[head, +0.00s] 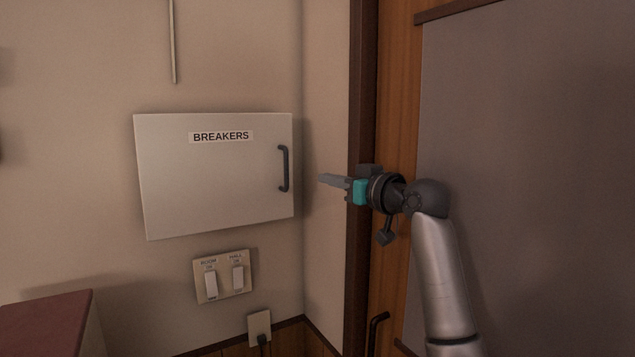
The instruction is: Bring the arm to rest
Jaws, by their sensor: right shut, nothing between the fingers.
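My right gripper (333,181) is at the middle right of the head view, level and pointing left. It is shut and holds nothing. Its fingertips are apart from the dark handle (284,168) of the breaker box and to the right of it. The breaker box (213,185) is a pale panel labelled BREAKERS on the wall, and its door looks shut. My left gripper is not in view.
A plate with two switches (223,277), labelled ROOM and HALL, is below the breaker box. An outlet with a plug (259,327) is lower down. A reddish-topped surface (45,322) is at lower left. A wooden door frame (361,90) stands behind my right arm.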

